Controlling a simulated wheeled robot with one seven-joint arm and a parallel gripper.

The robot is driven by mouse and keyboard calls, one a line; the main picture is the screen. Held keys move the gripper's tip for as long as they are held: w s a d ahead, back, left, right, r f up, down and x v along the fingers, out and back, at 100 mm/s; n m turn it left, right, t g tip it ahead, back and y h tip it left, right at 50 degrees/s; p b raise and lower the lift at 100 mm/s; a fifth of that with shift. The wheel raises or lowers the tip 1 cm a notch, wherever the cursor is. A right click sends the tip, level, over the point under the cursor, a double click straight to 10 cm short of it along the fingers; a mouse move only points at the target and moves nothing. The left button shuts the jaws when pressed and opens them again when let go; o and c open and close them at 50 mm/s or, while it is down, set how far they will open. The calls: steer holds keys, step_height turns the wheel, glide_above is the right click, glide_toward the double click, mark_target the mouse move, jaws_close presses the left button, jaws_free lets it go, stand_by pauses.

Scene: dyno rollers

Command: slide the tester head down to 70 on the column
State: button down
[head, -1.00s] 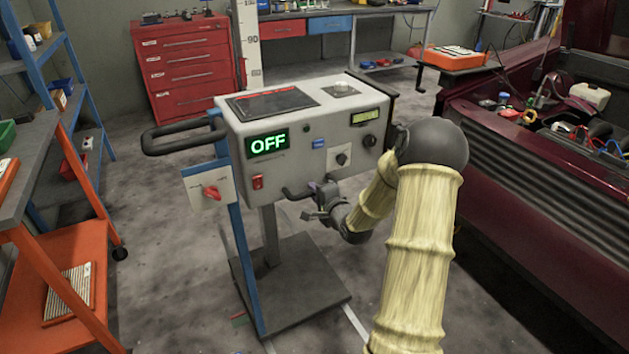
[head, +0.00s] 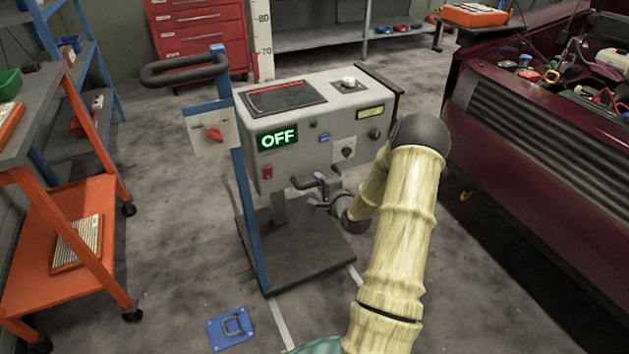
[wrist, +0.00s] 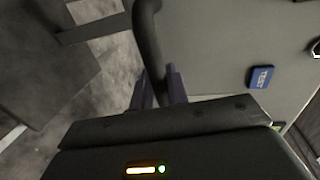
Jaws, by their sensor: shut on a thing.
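The tester head (head: 315,130) is a grey box with a green "OFF" display (head: 277,139), above a dark base plate (head: 305,255). The white column (head: 263,40) with its scale rises behind it; the marks 80 and 70 show, with 70 a little above the box's rear top edge. A dark bar handle (head: 304,183) sticks out low on the front of the box. My gripper (head: 324,190) is shut on this handle. In the wrist view its two fingers (wrist: 159,88) are on either side of the dark handle bar (wrist: 148,40).
A blue post (head: 242,190) with a black push handle (head: 184,72) and red-knob switch (head: 214,133) stands left of the head. An orange shelf cart (head: 70,285) is at left, a dark red car (head: 540,130) at right. A blue plate (head: 228,338) lies on the floor in front.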

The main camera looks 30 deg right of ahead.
steer(key=c, duration=1.5)
jaws_free()
steer(key=shift+o, duration=0.2)
steer(key=p+v, duration=0.3)
steer(key=v, duration=1.4)
steer(key=shift+s, duration=0.25)
steer(key=shift+w+a, duration=0.1)
steer(key=shift+a, duration=0.05)
